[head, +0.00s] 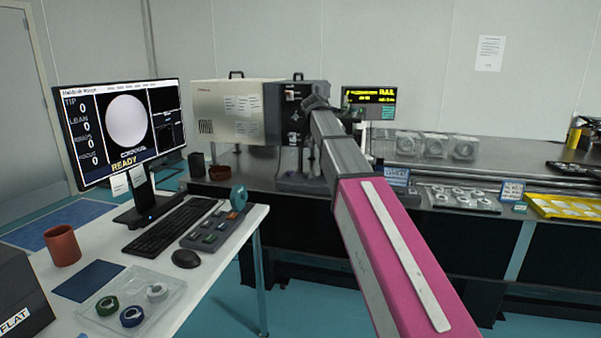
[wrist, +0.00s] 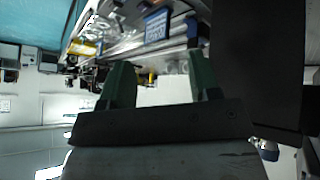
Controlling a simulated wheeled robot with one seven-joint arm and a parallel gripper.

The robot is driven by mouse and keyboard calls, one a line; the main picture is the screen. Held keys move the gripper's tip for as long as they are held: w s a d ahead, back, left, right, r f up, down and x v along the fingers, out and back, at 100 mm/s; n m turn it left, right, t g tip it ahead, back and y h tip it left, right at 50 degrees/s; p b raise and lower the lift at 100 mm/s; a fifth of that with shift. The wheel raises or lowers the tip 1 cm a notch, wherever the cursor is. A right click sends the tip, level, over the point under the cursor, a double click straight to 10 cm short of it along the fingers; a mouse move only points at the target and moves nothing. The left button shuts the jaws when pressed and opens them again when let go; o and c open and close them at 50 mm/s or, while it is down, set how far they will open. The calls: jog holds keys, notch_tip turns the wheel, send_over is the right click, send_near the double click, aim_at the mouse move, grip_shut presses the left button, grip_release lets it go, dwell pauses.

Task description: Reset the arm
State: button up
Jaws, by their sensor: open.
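My arm, with a pink link and a grey link, reaches forward from the lower right in the head view. Its far end is in front of the dark instrument on the optical table, and the fingers cannot be made out there. In the wrist view my gripper (wrist: 160,85) shows two green fingers held wide apart. Nothing is between them.
A white desk (head: 226,262) at left holds a monitor (head: 125,130), a keyboard (head: 172,225), a red-brown cup (head: 62,246) and a clear tray (head: 160,312). The optical table (head: 400,157) behind carries a beige box (head: 222,110), a yellow tray (head: 565,206) and clear cases (head: 435,146). Floor shows between desk and table.

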jog(key=s+d+f+n+y, duration=0.15)
jog(key=s+f, duration=0.25)
jog(key=f, duration=0.5)
jog(key=s+d+f+n+g+y, duration=0.1)
jog(key=s+f+n, duration=0.15)
jog(key=f, duration=0.65)
jog(key=s+d+f+n+y, duration=0.15)
jog(key=s+f, duration=0.25)
jog(key=f, duration=0.5)
jog(key=s+f+n+g+y, duration=0.1)
jog(key=s+f+n+y, duration=0.2)
jog(key=s+f, duration=1.5)
jog(key=shift+s+d+f+n+g, duration=0.35)
jog(key=shift+f+n, duration=0.2)
jog(key=shift+n, duration=0.3)
jog(key=shift+a, duration=0.1)
